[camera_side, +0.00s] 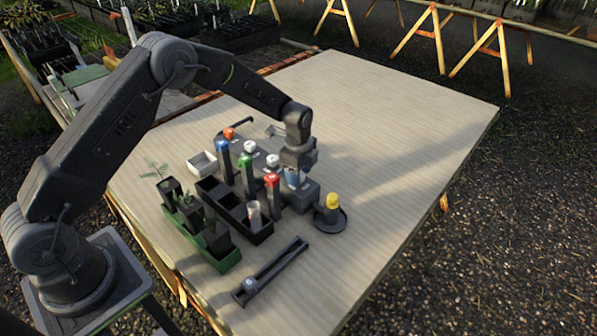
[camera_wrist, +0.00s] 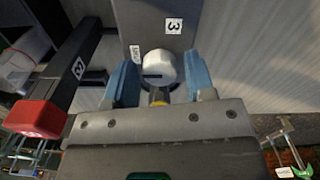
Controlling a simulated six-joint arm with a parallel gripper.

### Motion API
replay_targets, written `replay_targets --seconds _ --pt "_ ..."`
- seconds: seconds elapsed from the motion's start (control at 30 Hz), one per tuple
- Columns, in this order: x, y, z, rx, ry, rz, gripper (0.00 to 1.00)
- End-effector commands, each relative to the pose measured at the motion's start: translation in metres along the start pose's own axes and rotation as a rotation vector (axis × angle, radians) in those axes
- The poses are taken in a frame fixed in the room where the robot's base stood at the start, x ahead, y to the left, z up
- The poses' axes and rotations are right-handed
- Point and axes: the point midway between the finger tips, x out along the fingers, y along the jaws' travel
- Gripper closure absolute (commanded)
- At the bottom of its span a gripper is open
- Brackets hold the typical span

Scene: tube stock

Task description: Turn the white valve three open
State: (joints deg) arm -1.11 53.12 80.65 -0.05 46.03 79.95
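The white valve three (camera_wrist: 159,68) is a round white knob with a short dark mark, in the middle of the wrist view. It sits by a grey block (camera_wrist: 172,10) with a "3" label and a small tag I cannot read surely. My gripper (camera_wrist: 158,85) has its blue fingers apart, one on each side of the knob, with a gap on both sides. In the side view my gripper (camera_side: 293,178) points down at the grey block, and hides this knob. Two other white knobs, one left (camera_side: 250,145) and one nearer (camera_side: 272,160), show there.
A yellow-topped piece (camera_side: 332,201) stands in a dark dish at right. Potted plants (camera_side: 190,213) stand left. The table's right side is clear.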

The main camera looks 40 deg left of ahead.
Motion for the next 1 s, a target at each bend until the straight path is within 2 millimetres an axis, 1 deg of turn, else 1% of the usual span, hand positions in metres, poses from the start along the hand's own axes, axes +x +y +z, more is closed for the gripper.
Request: replay_targets --seconds 0.03,0.3,0.4,0.57,0.73,0.87,1.0 --pt "-0.0002 0.0000 0.0000 0.000 0.000 0.000 0.55" --pt "-0.0003 -0.0001 0.0000 0.000 0.000 -0.001 0.81" --pt "-0.0004 -0.0002 0.0000 0.000 0.000 -0.001 0.88" --pt "-0.0005 -0.0003 0.0000 -0.009 0.000 -0.001 0.88" --pt "-0.0004 -0.0002 -0.0001 -0.059 0.000 0.000 0.88" --pt "-0.0003 0.0000 -0.0003 -0.133 -0.001 0.002 0.88" --pt "-0.0003 0.0001 -0.0004 -0.243 -0.001 0.002 0.88"
